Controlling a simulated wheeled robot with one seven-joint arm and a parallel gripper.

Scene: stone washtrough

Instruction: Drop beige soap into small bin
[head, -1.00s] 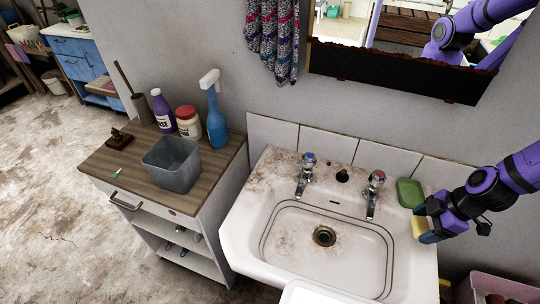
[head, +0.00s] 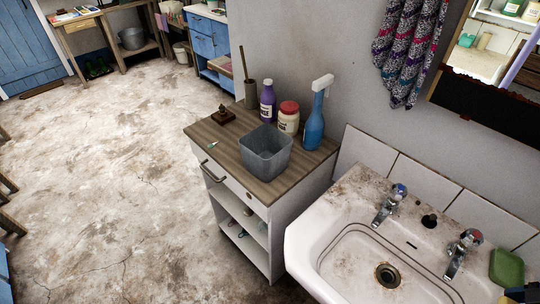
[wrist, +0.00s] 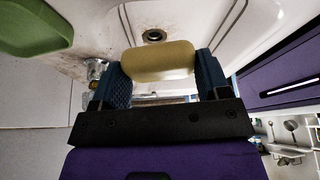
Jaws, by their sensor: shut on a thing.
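The beige soap (wrist: 158,62) is a rounded pale yellow block held between the two blue fingers of my gripper (wrist: 160,70) in the wrist view, with the sink behind it. In the head view only a bit of my gripper shows at the lower right edge, and the soap is not clearly visible there. The small bin (head: 265,157) is a grey, open-topped square tub. It stands on the wooden top of the cabinet (head: 215,140), left of the sink and well apart from my gripper. Its visible inside looks empty.
A white, stained sink (head: 345,205) with two taps stands right of the cabinet. A green soap dish (head: 507,268) sits at its right. A blue spray bottle (head: 314,125), red-lidded jar (head: 288,118) and purple bottle (head: 268,100) stand behind the bin. Floor at left is clear.

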